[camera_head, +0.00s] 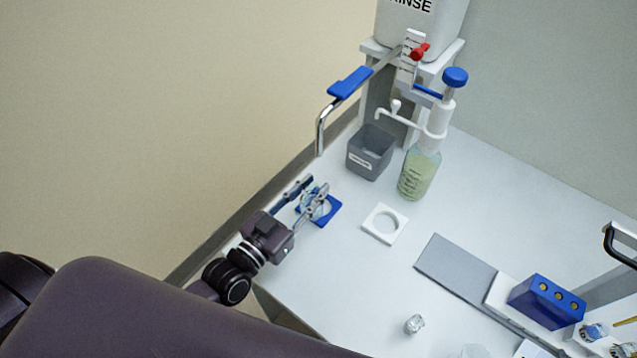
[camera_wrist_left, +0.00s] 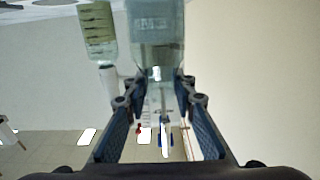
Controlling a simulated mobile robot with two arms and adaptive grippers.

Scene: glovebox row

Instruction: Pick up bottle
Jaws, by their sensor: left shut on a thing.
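A clear bottle (camera_head: 317,206) stands at a blue square holder (camera_head: 331,215) near the left edge of the white bench. My left gripper (camera_head: 315,187) reaches in from the lower left and is shut on this bottle, with a finger on each side. In the left wrist view the bottle (camera_wrist_left: 157,38) shows large at the top, between and beyond the fingertips of my left gripper (camera_wrist_left: 155,88). Whether its base is clear of the holder I cannot tell. My right gripper is not in view.
A dispenser bottle with green liquid (camera_head: 418,175), a grey bin (camera_head: 369,152) and a rinse tank (camera_head: 425,25) with a blue-handled tap (camera_head: 349,82) stand behind. A white ring holder (camera_head: 384,224) is to the right. A blue block (camera_head: 545,301) stands at lower right.

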